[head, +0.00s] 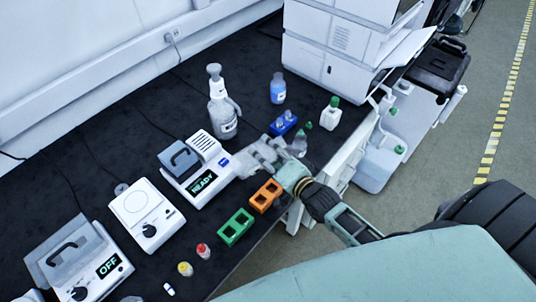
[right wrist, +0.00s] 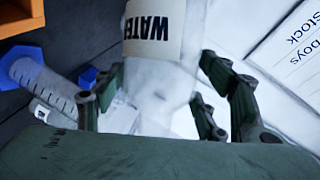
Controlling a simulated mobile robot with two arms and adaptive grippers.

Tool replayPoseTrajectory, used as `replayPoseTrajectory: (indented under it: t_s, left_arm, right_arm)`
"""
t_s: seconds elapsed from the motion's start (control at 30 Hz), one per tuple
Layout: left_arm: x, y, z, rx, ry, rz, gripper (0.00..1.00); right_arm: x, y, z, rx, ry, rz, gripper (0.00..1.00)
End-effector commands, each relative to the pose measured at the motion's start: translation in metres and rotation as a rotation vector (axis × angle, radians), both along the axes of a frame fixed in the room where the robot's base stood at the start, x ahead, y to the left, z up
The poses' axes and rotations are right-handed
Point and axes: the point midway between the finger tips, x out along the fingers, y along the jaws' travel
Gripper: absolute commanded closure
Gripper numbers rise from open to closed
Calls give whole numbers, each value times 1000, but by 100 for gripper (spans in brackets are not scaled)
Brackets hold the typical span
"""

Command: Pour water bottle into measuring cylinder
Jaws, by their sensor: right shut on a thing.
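My right gripper (head: 292,156) is at the table's front edge, beyond the orange rack. In the right wrist view its dark green fingers (right wrist: 158,100) are shut on the clear water bottle (right wrist: 152,35), whose "WATER" label reads upside down. A graduated clear cylinder (right wrist: 42,82) with a blue base lies slanted across the left of that view, beside the fingers and apart from the bottle. In the head view pale translucent shapes next to the gripper overlap, and I cannot tell bottle from cylinder. The bottle's mouth is hidden. My left gripper is not in view.
An orange rack (head: 266,196) and a green rack (head: 235,228) stand near the front edge. A blue rack (head: 284,124), a spray bottle (head: 222,115), a blue bottle (head: 278,88) and a green-capped bottle (head: 331,113) stand behind. The "READY" device (head: 201,183) is to the left.

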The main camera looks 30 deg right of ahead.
Motion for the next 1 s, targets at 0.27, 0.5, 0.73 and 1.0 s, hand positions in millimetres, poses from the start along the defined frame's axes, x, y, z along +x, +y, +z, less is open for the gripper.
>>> replayPoseTrajectory:
  t_s: [0.27,0.5,0.73,1.0]
  left_arm:
    - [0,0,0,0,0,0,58]
    - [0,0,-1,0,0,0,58]
    - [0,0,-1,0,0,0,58]
    - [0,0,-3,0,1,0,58]
  right_arm:
    - [2,0,5,9,-11,0,90]
    - [2,0,11,94,-23,1,90]
    - [2,0,11,102,-23,0,90]
    - [2,0,14,156,-31,1,90]
